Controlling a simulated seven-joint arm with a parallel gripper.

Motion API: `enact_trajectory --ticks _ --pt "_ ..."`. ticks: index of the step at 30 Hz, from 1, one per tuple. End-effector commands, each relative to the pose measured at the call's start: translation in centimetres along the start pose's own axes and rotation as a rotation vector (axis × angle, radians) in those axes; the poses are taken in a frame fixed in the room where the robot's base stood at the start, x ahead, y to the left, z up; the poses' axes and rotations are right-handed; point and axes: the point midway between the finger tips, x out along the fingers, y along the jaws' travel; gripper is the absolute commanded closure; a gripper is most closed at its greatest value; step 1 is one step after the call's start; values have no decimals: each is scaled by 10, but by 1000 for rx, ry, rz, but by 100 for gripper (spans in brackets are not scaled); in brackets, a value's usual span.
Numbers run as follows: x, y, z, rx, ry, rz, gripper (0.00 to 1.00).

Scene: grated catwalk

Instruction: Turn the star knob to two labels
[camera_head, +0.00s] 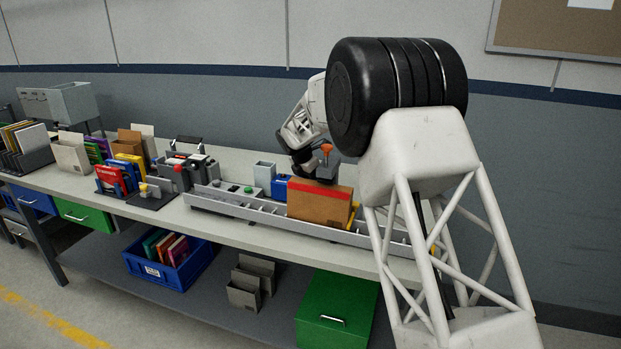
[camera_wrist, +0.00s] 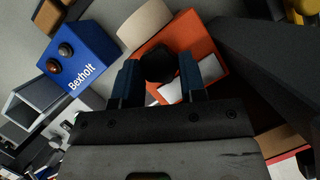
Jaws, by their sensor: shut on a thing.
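The black knob (camera_wrist: 158,63) shows between the two blue-dark fingers of my gripper (camera_wrist: 158,77) in the wrist view. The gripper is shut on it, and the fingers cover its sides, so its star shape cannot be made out. The knob stands on an orange panel (camera_wrist: 184,38), with white label areas (camera_wrist: 208,68) beside it; any writing on them is not readable. In the head view my gripper (camera_head: 313,177) is low over the bench, behind a brown box, which hides the knob.
A blue Bexholt box (camera_wrist: 72,62) with two buttons is left of the panel; it also shows in the head view (camera_head: 281,188). A brown box (camera_head: 318,205) stands in front of my gripper. A long grey tray (camera_head: 235,207) runs along the bench edge. Books and holders crowd the left.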

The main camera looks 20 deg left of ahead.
Motion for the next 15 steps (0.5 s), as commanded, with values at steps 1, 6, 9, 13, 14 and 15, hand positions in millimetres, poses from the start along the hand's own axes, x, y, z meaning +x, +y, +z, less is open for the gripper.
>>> enact_trajectory --ticks 1,6,9,13,14,15 --pt "0 1 0 24 -1 -9 86" --pt "0 2 0 135 0 -56 86" --pt "-1 3 1 216 -1 -88 86" --pt "-1 3 1 328 -1 -135 86" --pt "0 4 1 355 -1 -146 86" --pt "0 4 2 390 -1 -161 86"
